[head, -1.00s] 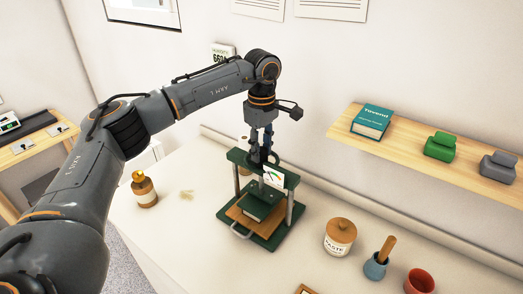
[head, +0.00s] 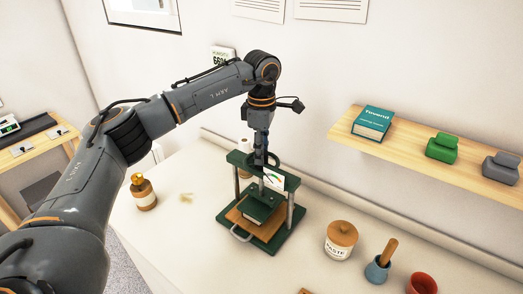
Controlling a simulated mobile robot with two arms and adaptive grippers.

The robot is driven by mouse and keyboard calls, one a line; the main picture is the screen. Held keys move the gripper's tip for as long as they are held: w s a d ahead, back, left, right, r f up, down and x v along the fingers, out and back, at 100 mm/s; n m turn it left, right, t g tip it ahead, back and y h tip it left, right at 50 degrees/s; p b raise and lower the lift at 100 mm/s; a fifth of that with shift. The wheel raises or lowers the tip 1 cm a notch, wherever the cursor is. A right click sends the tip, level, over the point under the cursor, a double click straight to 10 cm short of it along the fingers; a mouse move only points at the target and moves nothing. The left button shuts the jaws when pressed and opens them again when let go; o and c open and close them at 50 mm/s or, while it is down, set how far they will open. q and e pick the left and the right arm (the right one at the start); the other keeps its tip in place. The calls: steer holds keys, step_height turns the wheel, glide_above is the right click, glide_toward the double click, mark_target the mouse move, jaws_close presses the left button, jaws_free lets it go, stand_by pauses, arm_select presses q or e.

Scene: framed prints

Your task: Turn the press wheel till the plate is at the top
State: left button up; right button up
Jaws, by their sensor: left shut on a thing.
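The green press (head: 239,160) stands on the white bench in the middle of the head view. Its dark wheel (head: 272,161) is on top, partly hidden by my gripper and a small white card with a coloured gauge. My left gripper (head: 261,153) points down from above and is shut on the wheel. The green plate (head: 259,205) is between the posts, low, close above a dark book-like block (head: 254,216) on a wooden board (head: 237,216). Whether plate and block touch is hard to tell. My right gripper is out of view.
A brown bottle (head: 144,193) stands left of the press. A paste jar (head: 341,239), a blue pot (head: 377,269) and a red cup (head: 420,284) stand to the right. A wooden shelf (head: 400,148) on the wall holds a teal book (head: 373,123) and green and grey objects.

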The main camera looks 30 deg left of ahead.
arm_select(q)
steer(key=o, duration=1.2)
steer(key=shift+c, duration=0.2)
steer(key=shift+r, duration=0.25)
step_height(320, 180, up, 12)
steer(key=shift+f, duration=0.2)
steer(key=shift+f, duration=0.1)
